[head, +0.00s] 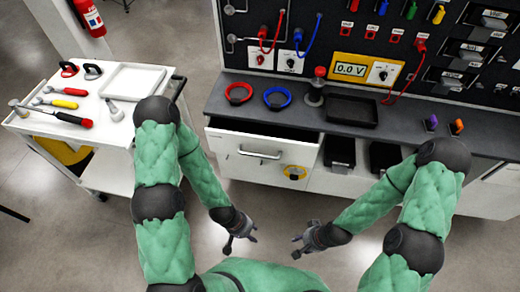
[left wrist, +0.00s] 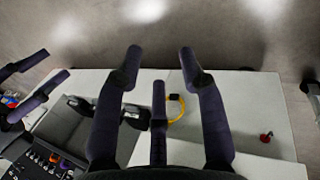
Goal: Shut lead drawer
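The lead drawer (head: 232,150) is at the left end of the workbench in the head view. Its white front stands out from the bench, with a dark opening along its top edge. A metal bar handle (head: 260,154) is on the front. My left gripper (head: 242,240) is open and empty, in front of and below the drawer, apart from it. My right gripper (head: 302,242) is open and empty, to the right of the left one. In the left wrist view, my left gripper's spread fingers (left wrist: 160,55) hold nothing. The drawer cannot be clearly made out there.
A white cart (head: 130,135) with tools and a tray stands left of the bench. The dark worktop (head: 400,135) carries red and blue rings and a black tray. Black bins (head: 340,152) sit right of the drawer. A yellow ring (head: 295,173) hangs below it. Floor between is clear.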

